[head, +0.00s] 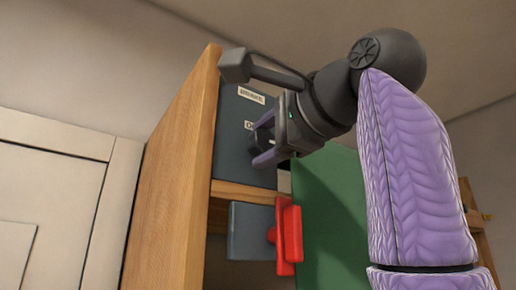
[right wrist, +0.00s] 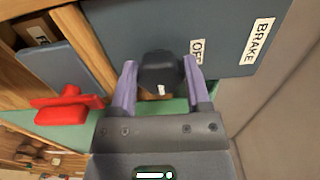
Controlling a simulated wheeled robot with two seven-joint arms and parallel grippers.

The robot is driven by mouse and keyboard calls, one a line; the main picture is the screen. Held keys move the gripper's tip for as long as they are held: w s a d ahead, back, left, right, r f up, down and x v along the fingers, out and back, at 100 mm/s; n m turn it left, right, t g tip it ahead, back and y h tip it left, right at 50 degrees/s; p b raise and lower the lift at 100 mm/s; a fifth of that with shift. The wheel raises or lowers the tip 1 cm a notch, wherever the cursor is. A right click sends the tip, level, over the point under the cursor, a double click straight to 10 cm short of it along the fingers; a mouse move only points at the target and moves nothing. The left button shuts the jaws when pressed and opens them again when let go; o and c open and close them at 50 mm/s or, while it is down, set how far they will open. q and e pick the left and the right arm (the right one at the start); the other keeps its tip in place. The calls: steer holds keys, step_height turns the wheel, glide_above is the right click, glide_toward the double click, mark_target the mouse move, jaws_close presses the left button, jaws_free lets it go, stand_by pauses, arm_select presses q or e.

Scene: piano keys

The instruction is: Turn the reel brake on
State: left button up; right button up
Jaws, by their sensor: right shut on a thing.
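A dark grey-blue panel (head: 231,150) fills the upper part of a wooden frame. It carries a BRAKE label (right wrist: 257,41) and an OFF label (right wrist: 197,50), the latter partly hidden by a finger. A dark knob (right wrist: 160,75) with a white mark stands on the panel in the right wrist view. My right gripper (head: 261,142) is at the panel with its lilac fingers on either side of the knob, shut on it. The white mark faces my palm. An ON label is not visible. My left gripper is not in view.
A red handle-like piece (head: 289,234) sticks out below the panel beside a blue-grey block (head: 250,231). A green board (head: 325,215) stands to the right. A wooden side wall (head: 170,185) bounds the left. A white panelled door or wall (head: 55,180) is farther left.

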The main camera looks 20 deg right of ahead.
steer(key=o, duration=1.3)
steer(key=shift+s+d, duration=0.1)
steer(key=shift+d, duration=0.05)
steer(key=shift+s, duration=0.15)
steer(key=b+v, duration=0.3)
steer(key=v, duration=0.6)
steer(key=shift+s+d, duration=0.1)
steer(key=shift+s, duration=0.1)
